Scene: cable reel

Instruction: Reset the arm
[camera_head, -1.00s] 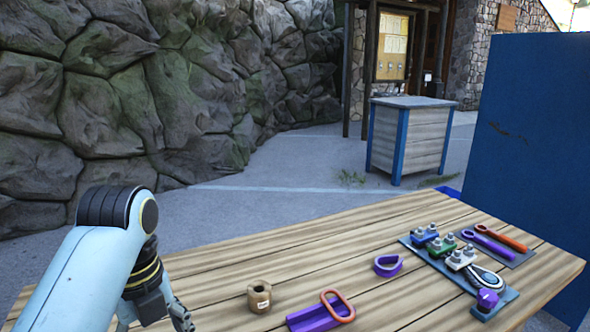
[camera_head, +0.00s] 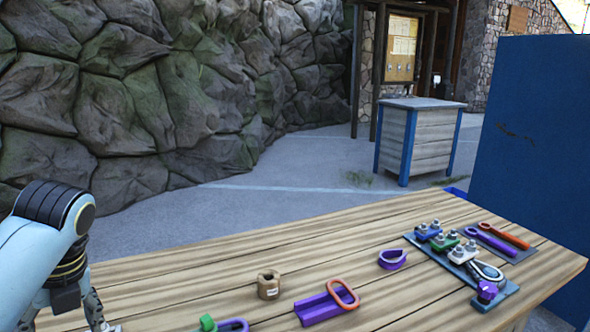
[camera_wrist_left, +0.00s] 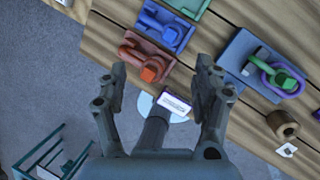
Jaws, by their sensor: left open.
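My left gripper (camera_wrist_left: 165,95) is open and empty in the left wrist view, its two fingers spread above the near edge of the wooden table (camera_head: 215,258). In the head view my left gripper (camera_head: 72,318) is at the lower left, partly cut off by the frame bottom. A tan cable reel or ring (camera_head: 268,284) stands on the table to its right, apart from it; it also shows in the left wrist view (camera_wrist_left: 281,125). My right gripper is in neither view.
A purple holder (camera_head: 322,308) with an orange ring (camera_head: 344,293), a purple ring (camera_head: 392,259) and a blue-grey rack (camera_head: 460,262) of parts lie to the right. A green piece (camera_head: 208,323) is at the front. A red block (camera_wrist_left: 146,62) lies near my fingers. The table's back left is clear.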

